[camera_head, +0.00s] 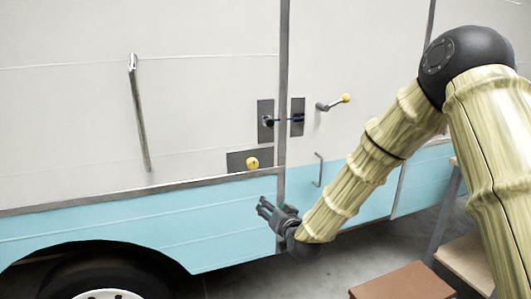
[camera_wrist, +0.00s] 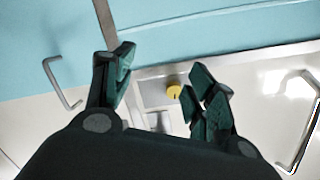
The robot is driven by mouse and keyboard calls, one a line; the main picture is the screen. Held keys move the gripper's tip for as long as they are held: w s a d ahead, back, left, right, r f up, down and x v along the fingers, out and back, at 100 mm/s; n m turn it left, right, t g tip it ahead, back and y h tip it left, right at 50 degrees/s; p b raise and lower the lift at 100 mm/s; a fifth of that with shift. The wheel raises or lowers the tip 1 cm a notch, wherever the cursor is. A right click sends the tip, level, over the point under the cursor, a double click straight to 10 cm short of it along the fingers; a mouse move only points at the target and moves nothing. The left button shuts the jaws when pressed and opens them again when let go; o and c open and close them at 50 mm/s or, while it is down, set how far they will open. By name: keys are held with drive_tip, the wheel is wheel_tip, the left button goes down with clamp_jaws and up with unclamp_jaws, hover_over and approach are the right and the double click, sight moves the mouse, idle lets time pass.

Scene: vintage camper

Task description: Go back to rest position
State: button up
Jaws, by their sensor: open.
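My gripper (camera_head: 268,208) is in front of the camper's blue lower side, below the yellow knob (camera_head: 252,162) on its grey plate. In the wrist view my gripper (camera_wrist: 160,82) has its two dark green fingers spread apart with nothing between them. The yellow knob (camera_wrist: 173,91) shows beyond the fingers, close to the right one in the picture. My arm (camera_head: 370,165) reaches down to the left from the right side of the head view.
A wheel (camera_head: 95,275) is at lower left. A brown step or box (camera_head: 402,282) stands at lower right.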

drive_tip(key=s+d+f+g+h+p, duration=0.15)
drive_tip(key=s+d+f+g, duration=0.3)
drive_tip(key=s+f, duration=0.75)
drive_tip(key=s+d+f+g+h+p, duration=0.1)
drive_tip(key=s+d+f+g+p, duration=0.3)
drive_tip(key=s+f, duration=0.7)
drive_tip(key=s+d+f+g+h, duration=0.1)
drive_tip(key=s+d+f+g, duration=0.1)
drive_tip(key=s, duration=0.8)
drive_tip(key=s+d+f+g+h+p, duration=0.1)
drive_tip(key=s+d+f, duration=0.3)
drive_tip(key=s, duration=0.6)
drive_tip(key=s+d+f+n+g+h+p, duration=0.1)
drive_tip(key=s+d+f+g, duration=0.2)
drive_tip(key=s+d, duration=0.3)
drive_tip(key=s+f, duration=0.1)
drive_tip(key=s, duration=0.3)
drive_tip(key=shift+s, duration=0.4)
drive_tip(key=shift+r+g, duration=0.1)
drive_tip(key=shift+g, duration=0.15)
